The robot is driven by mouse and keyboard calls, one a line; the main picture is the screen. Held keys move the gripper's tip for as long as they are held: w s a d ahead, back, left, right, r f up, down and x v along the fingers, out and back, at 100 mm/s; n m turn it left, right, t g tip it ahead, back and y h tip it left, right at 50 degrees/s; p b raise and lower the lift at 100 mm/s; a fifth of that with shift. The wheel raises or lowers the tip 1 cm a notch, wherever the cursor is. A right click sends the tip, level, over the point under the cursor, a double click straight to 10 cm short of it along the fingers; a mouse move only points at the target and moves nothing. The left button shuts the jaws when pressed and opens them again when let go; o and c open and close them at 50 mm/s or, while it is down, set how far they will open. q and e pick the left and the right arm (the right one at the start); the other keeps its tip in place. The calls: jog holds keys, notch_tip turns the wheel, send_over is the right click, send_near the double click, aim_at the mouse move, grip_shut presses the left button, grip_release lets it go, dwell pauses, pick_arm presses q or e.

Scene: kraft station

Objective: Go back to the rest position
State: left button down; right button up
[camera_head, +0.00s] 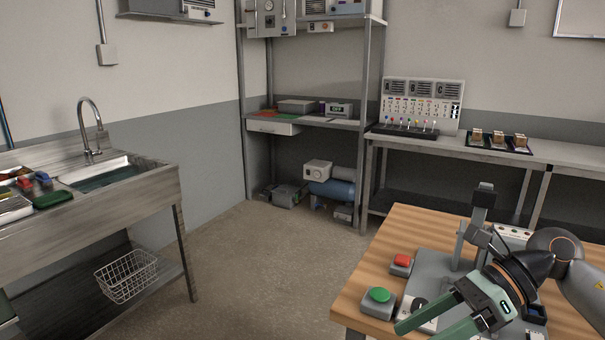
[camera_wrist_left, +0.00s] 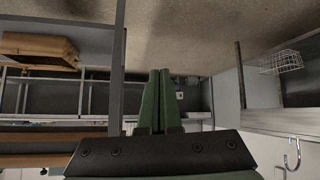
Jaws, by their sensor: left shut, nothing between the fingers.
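My left gripper (camera_wrist_left: 159,73) shows in the left wrist view with its two green fingers side by side, shut and empty. It does not appear in the head view. My right gripper (camera_head: 421,331) is at the lower right of the head view, over the wooden table (camera_head: 400,231). Its green fingers stand apart with nothing visible held between them. It is near a box with a green button (camera_head: 379,295) and a box with a red button (camera_head: 402,261); the lower edge of the picture cuts it off.
A metal sink bench (camera_head: 150,205) stands at the left, with a wire basket (camera_head: 127,275) on its lower shelf; the basket also shows in the left wrist view (camera_wrist_left: 281,62). A shelf rack (camera_head: 369,95) and a back bench (camera_head: 560,152) line the wall. The middle floor (camera_head: 260,270) is clear.

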jog(key=w+a+r+m+t+y+p, duration=0.25)
jog(key=a+m+t+y, duration=0.25)
jog(key=a+m+y, duration=0.55)
jog(key=w+d+f+m+t+h+p, duration=0.1)
jog(key=d+f+m+t+h, duration=0.45)
jog(key=m, duration=0.65)
jog(key=w+d+f+m+t+h+p, duration=0.2)
jog(key=f+m+t+h, duration=0.55)
jog(key=m, duration=0.55)
jog(key=s+d+f+m+g+h+p, duration=0.1)
jog(key=s+f+m+g+h, duration=0.5)
jog(key=s+f+m, duration=0.6)
jog(key=s+d+f+g, duration=0.1)
jog(key=s+f+g, duration=0.1)
jog(key=s+f, duration=0.4)
notch_tip(320, 180, down, 3)
jog(key=shift+d+r+p, duration=0.2)
jog(key=shift+d+p, duration=0.1)
jog(key=shift+p, duration=0.1)
